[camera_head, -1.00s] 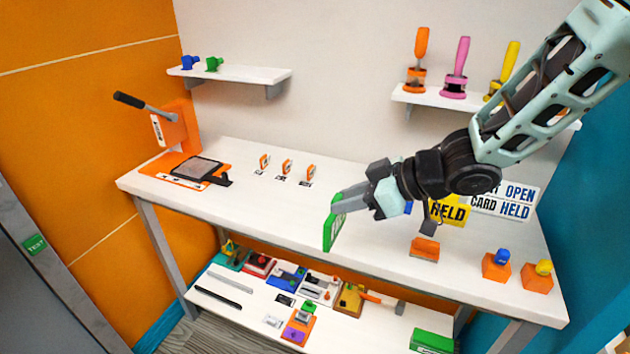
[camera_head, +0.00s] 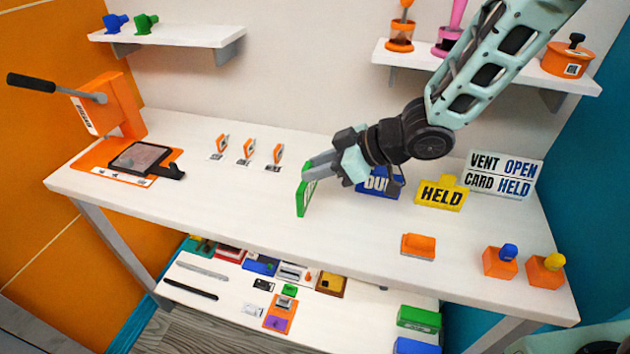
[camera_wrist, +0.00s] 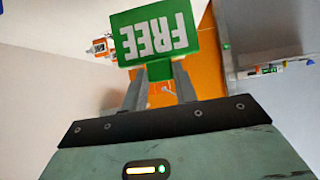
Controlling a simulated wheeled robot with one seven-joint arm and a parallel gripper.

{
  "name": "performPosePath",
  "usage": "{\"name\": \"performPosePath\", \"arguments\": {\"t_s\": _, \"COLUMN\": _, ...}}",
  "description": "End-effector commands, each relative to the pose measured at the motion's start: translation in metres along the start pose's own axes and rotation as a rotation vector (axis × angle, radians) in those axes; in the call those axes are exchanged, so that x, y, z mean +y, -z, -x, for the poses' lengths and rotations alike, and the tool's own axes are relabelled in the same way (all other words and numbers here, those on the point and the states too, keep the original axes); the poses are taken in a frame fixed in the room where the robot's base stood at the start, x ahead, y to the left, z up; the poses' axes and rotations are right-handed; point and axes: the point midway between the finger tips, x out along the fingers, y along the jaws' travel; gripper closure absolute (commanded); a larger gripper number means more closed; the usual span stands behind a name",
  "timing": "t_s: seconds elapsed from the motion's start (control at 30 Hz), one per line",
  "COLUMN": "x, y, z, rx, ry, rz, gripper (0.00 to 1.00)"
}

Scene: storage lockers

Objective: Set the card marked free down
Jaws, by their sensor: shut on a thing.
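The green card marked FREE (camera_wrist: 154,35) is held by its narrow tab in my gripper (camera_wrist: 160,85), and its white letters appear upside down in the wrist view. In the head view the card (camera_head: 306,197) is seen nearly edge-on, upright. My gripper (camera_head: 308,172) is shut on it over the front middle of the white bench top (camera_head: 215,195). I cannot tell whether the card's lower edge touches the bench. A yellow HELD card (camera_head: 441,194) stands on the bench to the right. A blue card (camera_head: 378,183) stands behind my gripper, its lettering partly hidden.
A white sign (camera_head: 503,175) reads VENT OPEN, CARD HELD. An orange block (camera_head: 418,246) and two orange stamps (camera_head: 500,262) stand front right. Three small orange-and-white pieces (camera_head: 247,150) stand behind the card. An orange press (camera_head: 115,125) is at left. Bench between press and card is clear.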

Motion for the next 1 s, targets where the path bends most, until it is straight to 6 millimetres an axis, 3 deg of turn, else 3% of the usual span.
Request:
{"name": "performPosePath", "arguments": {"t_s": 0.3, "x": 0.0, "y": -0.031, "z": -0.022, "rx": 0.0, "ry": 0.001, "rz": -0.002, "gripper": 0.92}}
{"name": "performPosePath", "arguments": {"t_s": 0.7, "x": 0.0, "y": -0.035, "z": -0.024, "rx": 0.001, "ry": -0.001, "rz": 0.001, "gripper": 0.92}}
{"name": "performPosePath", "arguments": {"t_s": 0.73, "x": 0.0, "y": -0.035, "z": -0.024, "rx": 0.001, "ry": -0.001, "rz": 0.001, "gripper": 0.66}}
{"name": "performPosePath", "arguments": {"t_s": 0.8, "x": 0.0, "y": -0.034, "z": -0.024, "rx": 0.001, "ry": -0.001, "rz": 0.001, "gripper": 0.5}}
{"name": "performPosePath", "arguments": {"t_s": 1.0, "x": 0.0, "y": -0.034, "z": -0.024, "rx": 0.0, "ry": -0.001, "rz": 0.001, "gripper": 0.5}}
